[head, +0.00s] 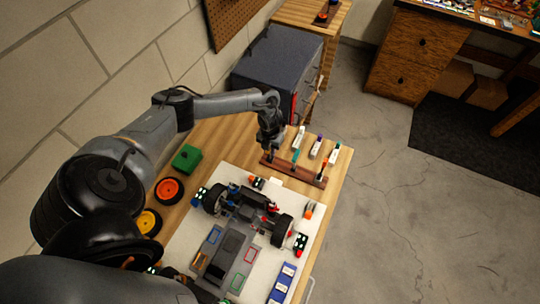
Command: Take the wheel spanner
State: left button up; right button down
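A brown wooden tool rack (308,177) lies across the far part of the workbench, with several slim tools standing in it. One tool has a teal handle (295,156) and another has a red-orange handle (321,168). I cannot tell from this view which tool is the wheel spanner. My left gripper (269,153) points down at the left end of the rack. A thin tool may be at its fingertips, but the fingers are too small and dark to show whether they are open or shut. My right gripper is not visible.
A partly built racecar (235,245) sits on a white board (184,257). Orange (169,190) and yellow (148,222) wheels and a green box (186,158) lie left. White bottles (316,151) stand behind the rack. A dark cabinet (273,67) stands beyond.

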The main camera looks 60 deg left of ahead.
pick_arm(q)
grip_shut()
jog(key=shift+r, duration=0.15)
